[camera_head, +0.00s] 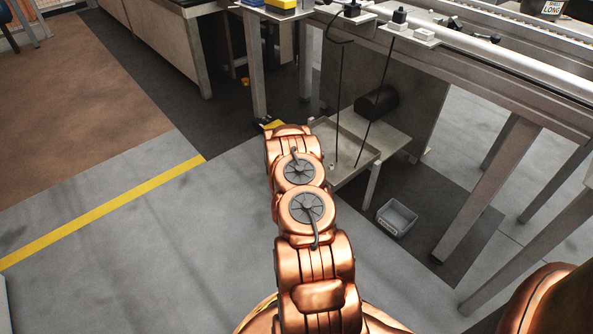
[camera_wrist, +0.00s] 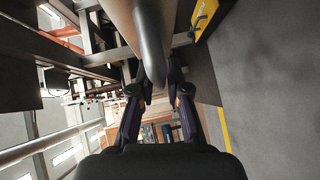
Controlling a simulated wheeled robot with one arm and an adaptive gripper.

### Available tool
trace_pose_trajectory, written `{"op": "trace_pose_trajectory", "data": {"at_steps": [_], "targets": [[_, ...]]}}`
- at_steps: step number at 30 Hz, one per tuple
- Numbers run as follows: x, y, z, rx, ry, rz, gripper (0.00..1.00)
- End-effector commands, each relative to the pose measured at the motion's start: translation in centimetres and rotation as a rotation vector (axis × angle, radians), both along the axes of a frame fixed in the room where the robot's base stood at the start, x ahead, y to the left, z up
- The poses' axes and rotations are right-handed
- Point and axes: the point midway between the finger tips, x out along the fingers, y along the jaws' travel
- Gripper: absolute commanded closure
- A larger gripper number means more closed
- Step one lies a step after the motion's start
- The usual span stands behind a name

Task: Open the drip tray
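The task's drip tray seems to be the shallow grey-beige tray (camera_head: 343,170) under the conveyor frame in the head view. It has raised edges and stands low on legs, and my arm covers its left end. My gripper is hidden behind my arm there. In the wrist view my gripper (camera_wrist: 160,88) has its two dark fingers spread apart. A rounded dark grey edge or bar (camera_wrist: 150,45) comes down from the top between the fingertips. I cannot tell whether it belongs to the tray or whether the fingers touch it.
A black cylinder (camera_head: 377,103) sits behind the tray. A small grey bin (camera_head: 396,218) is on the floor to its right. The conveyor frame's legs (camera_head: 487,188) stand at the right. Two thin dark rods hang down over the tray. The floor at left, with a yellow line (camera_head: 110,207), is clear.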

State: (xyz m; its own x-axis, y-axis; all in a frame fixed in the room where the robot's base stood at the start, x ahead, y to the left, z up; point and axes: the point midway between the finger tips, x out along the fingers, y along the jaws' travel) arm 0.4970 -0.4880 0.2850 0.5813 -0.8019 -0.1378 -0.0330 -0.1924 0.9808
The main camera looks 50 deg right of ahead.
Motion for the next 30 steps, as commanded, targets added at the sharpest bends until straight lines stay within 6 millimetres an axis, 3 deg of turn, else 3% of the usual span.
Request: {"op": "trace_pose_trajectory", "data": {"at_steps": [5,17,30], "targets": [[0.1,0.1,0.0,0.0,0.0,0.001,0.63],[-0.2,0.4,0.0,0.001,0.001,0.0,0.63],[-3.4,5.0,0.8,0.001,0.003,0.003,0.63]]}}
